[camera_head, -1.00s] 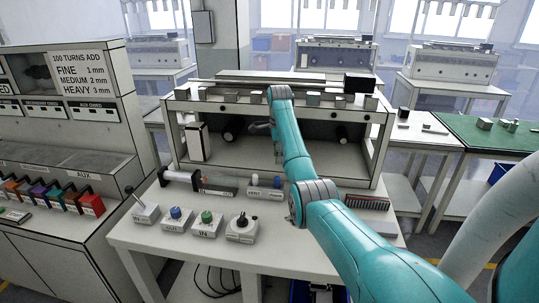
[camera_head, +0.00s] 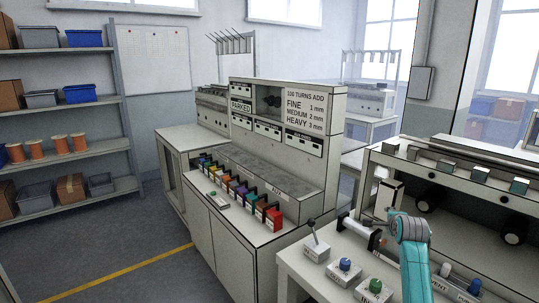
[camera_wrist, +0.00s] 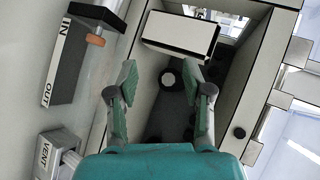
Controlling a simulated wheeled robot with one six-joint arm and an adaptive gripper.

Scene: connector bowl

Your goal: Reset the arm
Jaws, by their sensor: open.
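My gripper (camera_wrist: 160,78) is open in the wrist view, with two grey-green fingers apart and nothing between them. In the head view my teal arm (camera_head: 412,255) rises at the lower right, its end in front of the open bench shelf (camera_head: 445,165). The fingers are too small there to make out clearly.
A box marked IN and OUT (camera_wrist: 75,55) and a VENT box (camera_wrist: 55,155) are left of the fingers. Knob boxes (camera_head: 345,272) stand on the bench.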

